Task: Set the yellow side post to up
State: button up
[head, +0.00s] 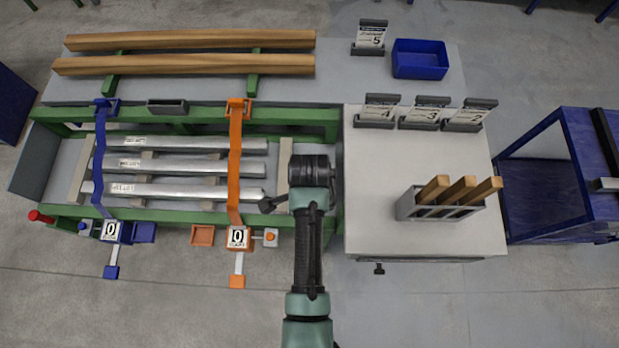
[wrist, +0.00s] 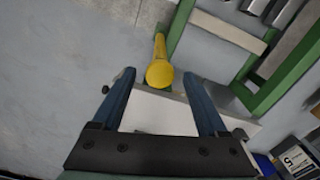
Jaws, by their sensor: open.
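The yellow side post (wrist: 159,72) shows in the wrist view as a short yellow rod with a round end towards the camera. It lies beside the green frame (wrist: 181,25), at the frame's corner. I cannot tell whether it is upright or tilted. In the head view I do not see it; my arm covers that area. My gripper (wrist: 158,78) is open, with its two blue fingers to the left and right of the post's round end. I see no contact. In the head view my wrist (head: 312,172) hides the fingers, over the right end of the green table.
The runout table holds several metal bars (head: 185,165) under a blue strap (head: 100,155) and an orange strap (head: 236,160). A grey worktop (head: 415,220) with a holder of wooden sticks (head: 440,208) stands right. A blue bin (head: 419,60) stands behind.

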notch_tip(320, 180, up, 12)
jog(key=shift+r, duration=0.15)
dwell(0.7)
